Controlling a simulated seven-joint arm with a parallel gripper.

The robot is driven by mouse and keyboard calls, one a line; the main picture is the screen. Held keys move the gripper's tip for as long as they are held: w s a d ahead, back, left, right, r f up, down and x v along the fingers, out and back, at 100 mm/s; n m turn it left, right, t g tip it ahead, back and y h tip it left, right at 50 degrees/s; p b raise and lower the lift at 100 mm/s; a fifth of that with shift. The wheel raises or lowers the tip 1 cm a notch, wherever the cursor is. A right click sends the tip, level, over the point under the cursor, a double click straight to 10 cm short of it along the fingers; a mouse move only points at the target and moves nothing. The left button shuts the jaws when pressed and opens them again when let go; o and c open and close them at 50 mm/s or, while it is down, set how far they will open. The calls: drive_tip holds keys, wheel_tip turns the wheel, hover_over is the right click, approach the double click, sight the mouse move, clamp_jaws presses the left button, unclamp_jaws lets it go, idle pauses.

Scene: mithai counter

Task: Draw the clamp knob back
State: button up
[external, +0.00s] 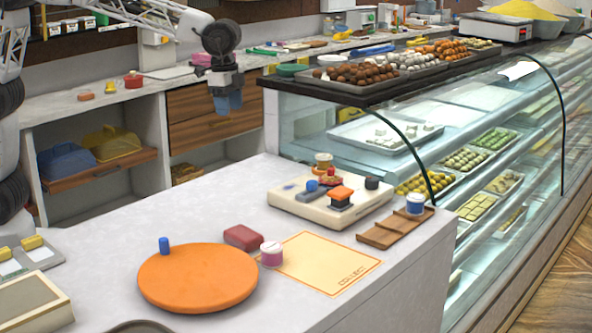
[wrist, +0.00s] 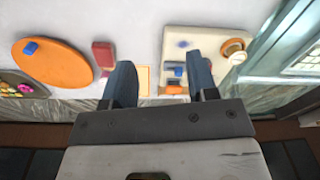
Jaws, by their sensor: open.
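A cream fixture (external: 293,208) sits on the counter near the glass case. It carries a small blue knob (external: 312,186), a red part (external: 329,180), an orange-topped block (external: 341,194) and a black round knob (external: 372,183). I cannot tell for sure which is the clamp knob. In the wrist view the fixture (wrist: 215,35) lies beyond my fingers, its lower part hidden by the right finger. My gripper (external: 229,103) is open and empty, high above and left of the fixture, touching nothing. Its two fingers also show in the wrist view (wrist: 163,72).
A glass case (external: 470,130) bounds the counter.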

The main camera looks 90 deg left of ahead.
drive_tip(key=w+d+f+m, duration=0.1)
drive_tip(key=w+d+f, duration=0.1)
drive_tip(key=w, duration=0.4)
drive_tip(key=w+d+f, duration=0.3)
drive_tip(key=w, duration=0.3)
drive_tip(key=m, duration=0.2)
hover_over(312, 181)
drive_tip(key=shift+g, duration=0.4)
wheel_tip(312, 181, down, 5)
drive_tip(key=shift+a+f, duration=0.15)
drive_tip(key=shift+f, duration=0.2)
drive_tip(key=shift+f, duration=3.75)
clamp_jaws()
